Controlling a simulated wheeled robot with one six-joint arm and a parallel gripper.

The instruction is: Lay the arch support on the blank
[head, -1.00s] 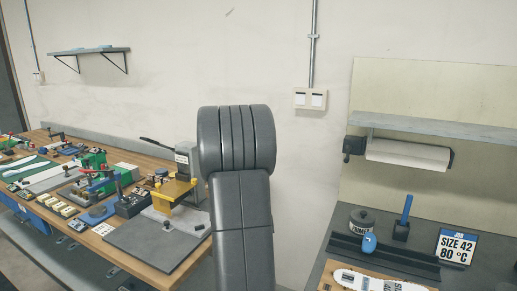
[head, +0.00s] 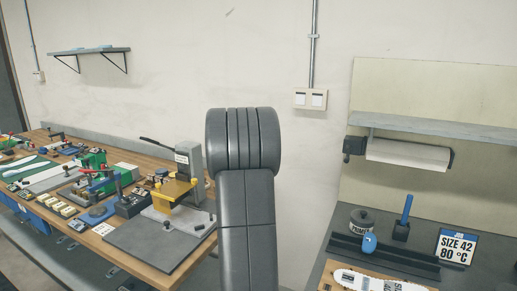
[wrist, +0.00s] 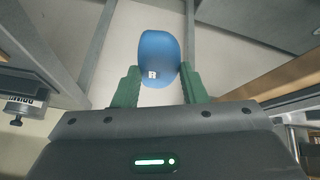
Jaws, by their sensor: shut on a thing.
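My gripper (wrist: 159,82) has two green fingers, shut on a blue arch support (wrist: 158,53) with a rounded end and a small white label marked R. The held piece stands out beyond the fingertips, in the air above the floor. A white, insole-shaped piece, which looks like the blank (head: 368,281), lies on a wooden board at the bottom right of the head view, partly cut off. My gripper and the held support do not show in the head view.
A dark primer pot (head: 361,219), a blue-handled tool (head: 404,218), a dark rail with a blue rounded piece (head: 369,243) and a SIZE 42 80 °C sign (head: 457,246) stand behind the board. A crowded wooden bench (head: 155,264) is on the left.

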